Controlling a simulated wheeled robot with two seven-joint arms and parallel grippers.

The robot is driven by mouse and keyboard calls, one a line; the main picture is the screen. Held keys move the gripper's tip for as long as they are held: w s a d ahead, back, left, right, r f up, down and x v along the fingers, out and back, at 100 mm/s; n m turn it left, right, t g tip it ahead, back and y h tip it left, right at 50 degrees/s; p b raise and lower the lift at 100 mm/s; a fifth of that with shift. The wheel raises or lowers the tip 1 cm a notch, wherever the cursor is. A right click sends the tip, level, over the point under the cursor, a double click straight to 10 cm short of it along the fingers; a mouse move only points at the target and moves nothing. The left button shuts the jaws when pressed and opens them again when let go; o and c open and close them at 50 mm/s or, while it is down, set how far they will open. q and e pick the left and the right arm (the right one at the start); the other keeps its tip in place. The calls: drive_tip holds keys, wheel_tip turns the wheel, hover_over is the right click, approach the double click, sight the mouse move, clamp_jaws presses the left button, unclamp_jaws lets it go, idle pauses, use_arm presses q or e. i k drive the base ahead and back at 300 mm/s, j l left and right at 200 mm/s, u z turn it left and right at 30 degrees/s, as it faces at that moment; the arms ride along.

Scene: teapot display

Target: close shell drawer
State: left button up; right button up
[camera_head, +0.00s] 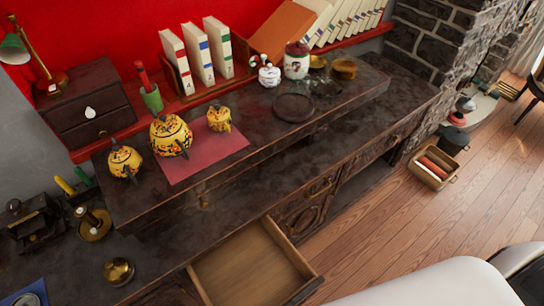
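A wooden drawer (246,266) in the lower front of the dark desk is pulled out. Its light brown inside looks empty, and its front panel faces the floor at the right. A small dark cabinet (87,87) with drawer fronts stands at the upper left and carries a white, shell-like knob (90,113); its drawers look shut, though this is hard to tell. I cannot tell from the picture which of these is the shell drawer. Neither of my grippers is in view.
Yellow patterned teapots (171,136) stand on the raised desk shelf (262,136), some on a red mat (185,168). Books (203,52), jars (296,62) and a dark round plate (294,107) are behind. The wooden floor (415,215) at the right is mostly clear, with a basket (433,168) farther back.

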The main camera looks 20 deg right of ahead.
sight(260, 266)
drive_tip(key=k+l, duration=0.25)
drive_tip(key=k, duration=0.2)
drive_tip(key=k+l+u, duration=0.1)
drive_tip(key=k+l, duration=0.2)
drive_tip(key=k, duration=0.2)
